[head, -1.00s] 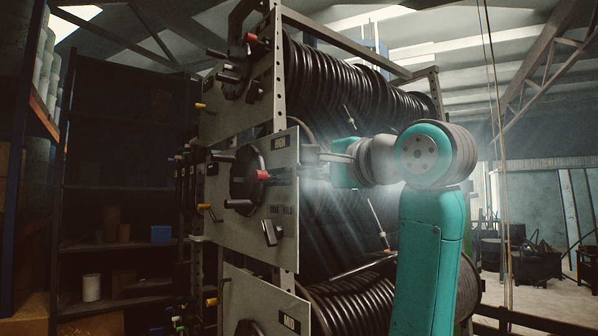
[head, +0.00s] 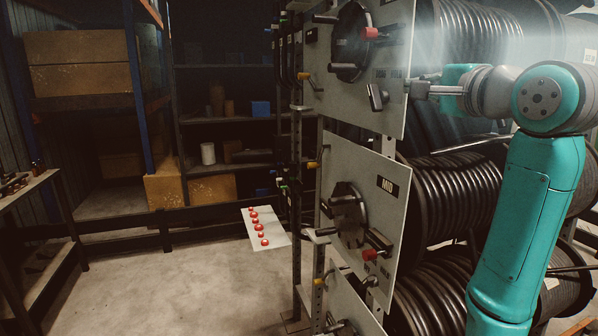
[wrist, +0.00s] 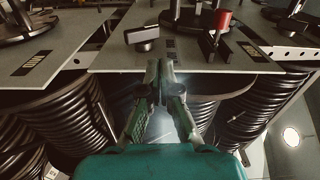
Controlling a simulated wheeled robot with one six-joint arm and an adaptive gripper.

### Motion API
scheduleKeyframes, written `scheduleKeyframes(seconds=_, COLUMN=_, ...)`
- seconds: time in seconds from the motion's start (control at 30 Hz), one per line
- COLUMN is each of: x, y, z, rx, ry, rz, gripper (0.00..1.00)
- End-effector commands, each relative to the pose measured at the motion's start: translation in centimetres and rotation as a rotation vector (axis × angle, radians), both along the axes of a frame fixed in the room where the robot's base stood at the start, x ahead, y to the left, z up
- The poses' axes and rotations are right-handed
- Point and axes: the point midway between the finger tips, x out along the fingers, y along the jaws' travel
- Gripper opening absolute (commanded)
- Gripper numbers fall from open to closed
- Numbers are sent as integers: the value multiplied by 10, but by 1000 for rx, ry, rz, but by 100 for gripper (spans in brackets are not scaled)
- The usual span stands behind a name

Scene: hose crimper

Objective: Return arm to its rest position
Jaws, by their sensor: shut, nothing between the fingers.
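My teal arm stands at the right of the head view, bent at the elbow. My gripper (head: 424,91) points left from it, its fingertips at the right edge of the upper grey panel (head: 393,108). I cannot tell there whether they touch. In the wrist view the two fingers of my gripper (wrist: 161,68) come together at the tips with nothing between them. The panel edge, a black lever (wrist: 142,34) and a red-topped handle (wrist: 222,20) lie beyond the fingers.
The MID panel (head: 370,205) with its wheel and levers is below. Black hose reels (head: 455,195) fill the rack behind the panels, close to my arm. A white sheet with red round pieces (head: 265,236) is left of the rack. The concrete floor (head: 180,275) at lower left is clear.

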Motion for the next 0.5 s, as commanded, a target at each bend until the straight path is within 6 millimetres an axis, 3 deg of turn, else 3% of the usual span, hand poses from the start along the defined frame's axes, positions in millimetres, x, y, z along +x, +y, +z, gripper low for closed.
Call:
scheduleKeyframes(seconds=0.03, x=8, y=-1, z=-25, rx=-6, ry=6, rz=-4, gripper=0)
scheduleKeyframes(seconds=0.2, x=24, y=-3, z=-95, rx=-46, ry=0, rz=-27, gripper=0)
scheduleKeyframes(seconds=0.5, x=30, y=-3, z=-203, rx=-125, ry=-9, rz=-68, gripper=0)
